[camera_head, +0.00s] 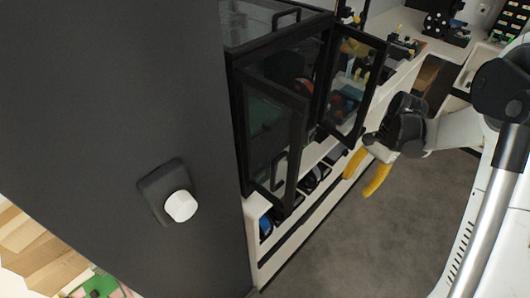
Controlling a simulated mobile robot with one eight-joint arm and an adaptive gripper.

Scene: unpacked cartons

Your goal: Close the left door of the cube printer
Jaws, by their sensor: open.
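The cube printer (238,40) is a black-framed box with clear panels on a white shelf unit. Its left door (271,147) stands open, swung out toward me, with a dark handle (279,170) near its lower free edge. Its right door (350,84) also stands open. Part of the printer's left side is hidden behind a dark panel. My gripper (366,176) has yellow fingers, spread apart and empty. It is to the right of the left door and below the right door in the picture, apart from both.
A large dark grey panel (110,110) with a white knob (180,206) fills the left side. Spools (312,178) sit in the white shelf unit (290,243) under the printer. Small items stand on the counter at the back right. Grey floor (370,245) is clear in front.

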